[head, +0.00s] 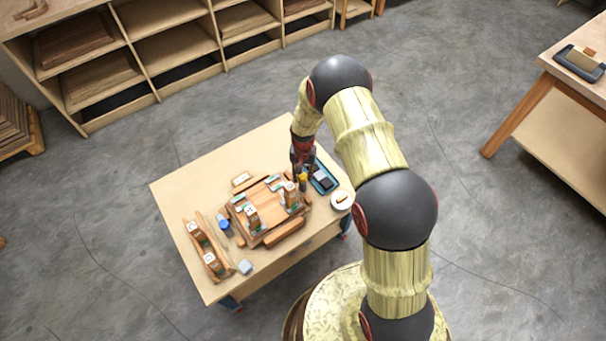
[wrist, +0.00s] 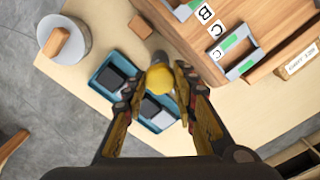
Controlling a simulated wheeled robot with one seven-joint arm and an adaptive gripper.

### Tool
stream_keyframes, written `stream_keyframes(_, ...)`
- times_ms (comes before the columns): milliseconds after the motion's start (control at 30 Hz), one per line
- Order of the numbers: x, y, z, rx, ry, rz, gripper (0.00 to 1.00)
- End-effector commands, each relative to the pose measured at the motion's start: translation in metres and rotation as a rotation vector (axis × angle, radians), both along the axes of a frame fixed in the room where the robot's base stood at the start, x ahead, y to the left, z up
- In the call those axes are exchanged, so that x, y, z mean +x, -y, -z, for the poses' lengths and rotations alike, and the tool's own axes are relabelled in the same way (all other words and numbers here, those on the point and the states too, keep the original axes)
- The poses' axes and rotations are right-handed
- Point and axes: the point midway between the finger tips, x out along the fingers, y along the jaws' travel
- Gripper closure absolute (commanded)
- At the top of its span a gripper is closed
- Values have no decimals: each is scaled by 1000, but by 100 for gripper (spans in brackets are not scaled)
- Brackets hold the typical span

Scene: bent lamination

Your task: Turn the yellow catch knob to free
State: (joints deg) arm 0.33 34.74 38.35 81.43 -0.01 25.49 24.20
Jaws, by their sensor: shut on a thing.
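The yellow catch knob (wrist: 160,78) sits between the fingertips of my gripper (wrist: 165,88) in the wrist view, with a grey stem showing beyond it. My gripper is shut on the knob, one finger at each side. In the head view the knob (head: 303,177) is a small yellow spot just below my gripper (head: 302,165), at the right side of the wooden fixture (head: 274,230). In the wrist view the fixture (wrist: 200,45) carries letter labels and green-marked slots. Which position the knob is turned to cannot be told.
A blue tray (head: 333,187) with dark and pale blocks lies right beside the knob. A round white pot (head: 342,201) stands near the table's right edge. A wooden rack (head: 214,247), a blue-capped item (head: 223,224) and a grey block (head: 245,267) are on the left. Bare tabletop (head: 180,185) shows at far left.

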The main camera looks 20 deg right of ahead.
Motion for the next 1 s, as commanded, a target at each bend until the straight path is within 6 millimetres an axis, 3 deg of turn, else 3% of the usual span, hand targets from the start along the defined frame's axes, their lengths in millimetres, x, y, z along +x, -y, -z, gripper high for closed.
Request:
stream_keyframes(667, 1, 0, 0, 0, 1, 60, 98)
stream_keyframes(700, 1, 0, 0, 0, 1, 59, 71)
stream_keyframes(1000, 0, 0, 0, 0, 1, 59, 54)
